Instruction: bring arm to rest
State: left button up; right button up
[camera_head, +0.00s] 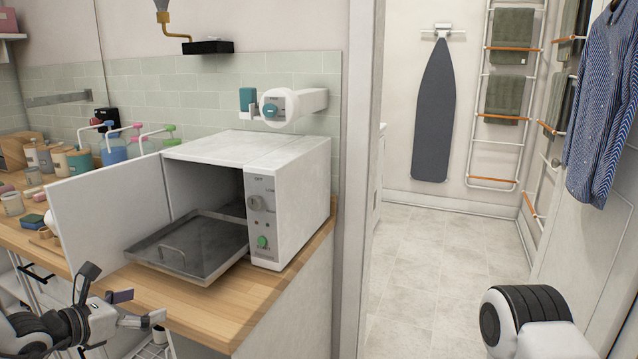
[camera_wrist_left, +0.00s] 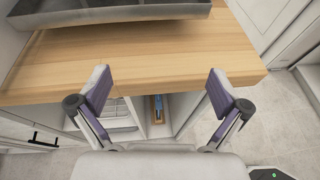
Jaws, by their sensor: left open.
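My left gripper (camera_head: 138,308) is at the lower left in the head view, in front of the wooden counter's front edge. In the left wrist view the same gripper (camera_wrist_left: 160,100) has its two fingers spread wide with nothing between them. The counter edge lies beyond the fingertips. My right arm (camera_head: 528,318) shows at the lower right in the head view, but its gripper is out of view.
A white oven (camera_head: 300,200) with its door (camera_head: 110,213) open stands on the wooden counter (camera_head: 262,290). A metal tray (camera_head: 205,262) sticks out of it, also above my gripper in the wrist view (camera_wrist_left: 120,14). Bottles and jars crowd the left; the tiled floor (camera_head: 430,270) is clear.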

pick_arm(q)
jog(key=s+d+f+m+g+p, duration=0.1)
jog(key=s+d+f+m+g, duration=0.35)
jog(key=s+f, duration=0.55)
jog(key=s+d+f+m+g+p, duration=0.1)
jog(key=s+d+f+m+g, duration=0.2)
jog(key=s+d+f+g, duration=0.65)
jog(key=s+a+f+m+g+y, duration=0.1)
jog(key=s+a+f+m+y, duration=0.15)
jog(key=s+f+m, duration=0.35)
jog(key=s+a+f+m+g+y, duration=0.1)
jog(key=s+a+m+y, duration=0.2)
jog(key=s, duration=0.6)
jog(key=s+a+f+m+g+y, duration=0.1)
jog(key=s+a+f+m+y, duration=0.1)
jog(key=s+f+m, duration=0.35)
jog(key=w+d+m+t, duration=0.1)
jog(key=m, duration=0.1)
jog(key=w+d+r+m+t, duration=0.1)
jog(key=w+m+t, duration=0.1)
jog(key=m, duration=0.1)
jog(key=w+m+t, duration=0.1)
jog(key=m, duration=0.1)
jog(key=shift+w+d+r+m+t+h+p, duration=0.2)
jog(key=shift+d+m+t+h+p, duration=0.1)
jog(key=shift+d+h+p, duration=0.1)
